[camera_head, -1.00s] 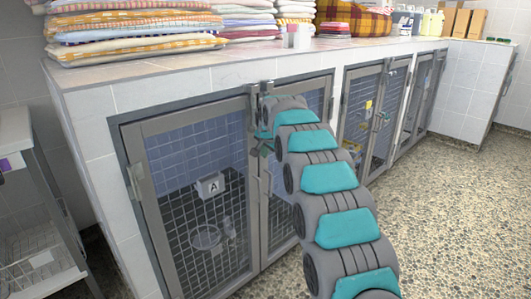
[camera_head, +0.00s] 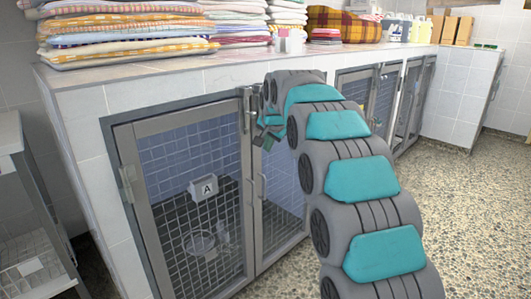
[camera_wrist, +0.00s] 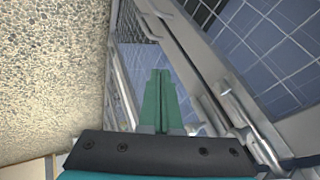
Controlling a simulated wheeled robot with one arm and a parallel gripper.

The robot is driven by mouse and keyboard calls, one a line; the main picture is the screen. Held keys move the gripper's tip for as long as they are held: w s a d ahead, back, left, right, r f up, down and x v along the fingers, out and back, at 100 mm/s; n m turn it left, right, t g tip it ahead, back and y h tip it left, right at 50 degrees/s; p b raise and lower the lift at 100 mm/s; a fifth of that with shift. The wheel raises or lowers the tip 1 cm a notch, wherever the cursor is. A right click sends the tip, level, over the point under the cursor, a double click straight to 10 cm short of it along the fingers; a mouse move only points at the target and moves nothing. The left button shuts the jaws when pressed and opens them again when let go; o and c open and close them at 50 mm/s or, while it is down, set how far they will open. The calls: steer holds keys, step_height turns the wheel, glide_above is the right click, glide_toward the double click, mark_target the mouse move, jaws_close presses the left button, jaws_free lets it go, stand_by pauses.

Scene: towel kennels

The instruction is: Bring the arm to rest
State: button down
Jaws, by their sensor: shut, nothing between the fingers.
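My arm reaches up from the lower right of the head view towards the kennel front. My gripper (camera_head: 266,136) is at its end, close in front of the kennel doors near their top. In the wrist view my gripper (camera_wrist: 161,76) shows two green fingers lying together with nothing between them. The kennel door marked A (camera_head: 184,205) stands in its frame to the left of my gripper. In the head view the arm hides part of the doors behind it.
Folded towels (camera_head: 125,32) are stacked on the tiled counter (camera_head: 150,72) above the kennels. More kennel doors (camera_head: 385,100) run to the right. A metal rack (camera_head: 35,215) stands at the left. The pebbled floor (camera_head: 470,200) at the right is clear.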

steer(key=s+d+f+n+g, duration=0.2)
steer(key=s+d+f, duration=0.3)
steer(key=s, duration=1.4)
steer(key=s+d+f+n+g+h, duration=0.1)
steer(key=s+d+f+g, duration=0.3)
steer(key=s, duration=1.5)
steer(key=s+d+f+n+g, duration=0.3)
steer(key=s+d+f, duration=0.2)
steer(key=s, duration=1.5)
steer(key=shift+d+f+n+h, duration=0.3)
steer(key=shift+f, duration=0.65)
